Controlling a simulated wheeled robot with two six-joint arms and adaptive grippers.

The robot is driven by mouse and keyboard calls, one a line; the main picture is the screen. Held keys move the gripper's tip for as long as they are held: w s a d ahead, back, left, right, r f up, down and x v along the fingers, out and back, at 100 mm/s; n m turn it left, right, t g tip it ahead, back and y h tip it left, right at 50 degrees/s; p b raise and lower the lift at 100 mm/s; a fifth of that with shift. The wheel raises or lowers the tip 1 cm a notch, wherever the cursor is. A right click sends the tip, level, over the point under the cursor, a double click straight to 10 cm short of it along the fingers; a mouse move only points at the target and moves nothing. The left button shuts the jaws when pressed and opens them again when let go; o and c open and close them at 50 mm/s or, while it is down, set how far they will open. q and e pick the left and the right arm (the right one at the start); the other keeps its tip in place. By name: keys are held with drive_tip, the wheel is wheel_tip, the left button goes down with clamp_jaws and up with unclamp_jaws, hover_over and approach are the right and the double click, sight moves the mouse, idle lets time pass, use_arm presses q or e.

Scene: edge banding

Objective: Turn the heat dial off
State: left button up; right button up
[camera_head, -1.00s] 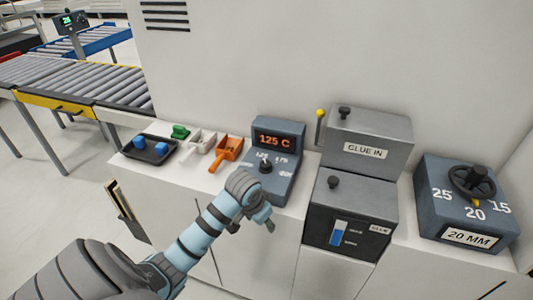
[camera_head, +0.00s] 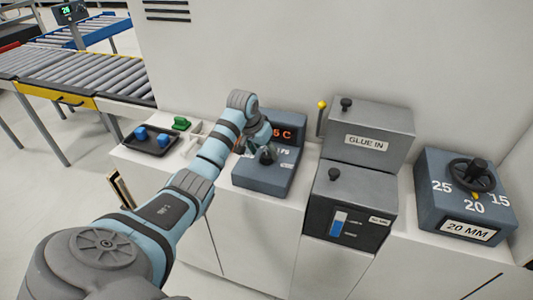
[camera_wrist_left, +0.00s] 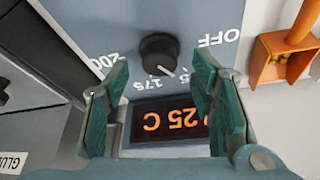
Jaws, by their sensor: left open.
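The heat dial is a black round knob (camera_wrist_left: 158,52) on a blue-grey control box (camera_head: 262,180). In the left wrist view, which looks upside down, its white pointer line aims down and right, away from the OFF mark (camera_wrist_left: 218,38). The dial also shows in the head view (camera_head: 267,157). The lit orange display (camera_wrist_left: 170,118) ends in "25 C"; my arm partly covers it in the head view. My left gripper (camera_wrist_left: 163,100) is open and empty, its green fingers on either side of the display, close to the dial but not around it. My right gripper is out of view.
A grey GLUE IN box (camera_head: 368,125) with a yellow-tipped lever stands right of the control box. Further right is a 20 MM dial box (camera_head: 440,205). Left are a dark tray with blue pieces (camera_head: 150,144) and an orange scoop-like holder (camera_wrist_left: 280,55).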

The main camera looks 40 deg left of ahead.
use_arm(q)
drive_tip(key=shift+x, duration=1.1)
